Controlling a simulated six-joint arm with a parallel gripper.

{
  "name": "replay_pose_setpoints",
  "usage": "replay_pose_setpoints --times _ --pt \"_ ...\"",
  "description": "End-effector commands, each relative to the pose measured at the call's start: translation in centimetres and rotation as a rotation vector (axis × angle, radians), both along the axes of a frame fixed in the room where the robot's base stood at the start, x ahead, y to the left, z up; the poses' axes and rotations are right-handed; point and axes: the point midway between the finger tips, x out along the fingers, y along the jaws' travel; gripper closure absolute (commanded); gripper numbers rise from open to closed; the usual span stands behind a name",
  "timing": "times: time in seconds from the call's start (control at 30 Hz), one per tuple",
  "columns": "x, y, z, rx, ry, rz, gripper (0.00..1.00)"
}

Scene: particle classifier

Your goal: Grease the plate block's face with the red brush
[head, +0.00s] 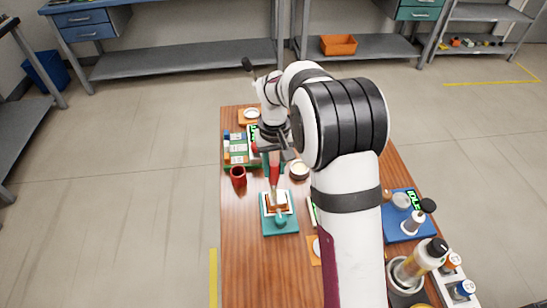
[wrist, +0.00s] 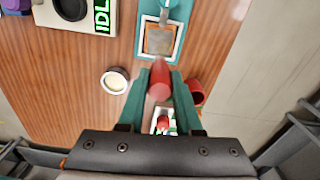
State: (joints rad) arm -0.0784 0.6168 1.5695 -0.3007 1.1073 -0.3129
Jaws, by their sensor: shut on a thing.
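The plate block (head: 267,228) is teal, with a brown-orange face (head: 277,203) inside a white frame and a teal knob at its near side. It also shows at the top of the wrist view (wrist: 177,50). My gripper (head: 274,160) is shut on the red brush (head: 274,173), whose handle shows between the teal fingers in the wrist view (wrist: 160,82). The brush points down, its tip at or just above the face; I cannot tell whether it touches. A round pale dish (head: 299,170) stands to the right of the brush.
A red cup (head: 238,177) stands left of the brush. A green tray (head: 240,165) with boxes lies behind it. A blue tray (head: 397,236) and several bottles stand on the right, beyond my arm. The table's front left is clear.

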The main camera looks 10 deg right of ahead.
Motion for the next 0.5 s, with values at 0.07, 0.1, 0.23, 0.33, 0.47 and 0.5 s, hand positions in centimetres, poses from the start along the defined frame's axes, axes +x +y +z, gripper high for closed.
replay_pose_setpoints --times 0.07,0.1,0.23,0.33,0.47,0.5 --pt "-1.0 -0.1 -0.1 0.0 0.01 -0.002 1.0" --pt "-1.4 -0.1 -0.1 0.0 0.012 -0.003 1.0" --pt "-2.6 -0.2 -0.2 0.0 0.013 -0.002 1.0" --pt "-3.5 -0.3 -0.3 0.0 0.014 -0.003 1.0" --pt "-4.7 -0.4 -0.5 0.0 0.015 -0.003 1.0" --pt "-5.1 -0.4 -0.5 0.0 0.014 -0.003 1.0"
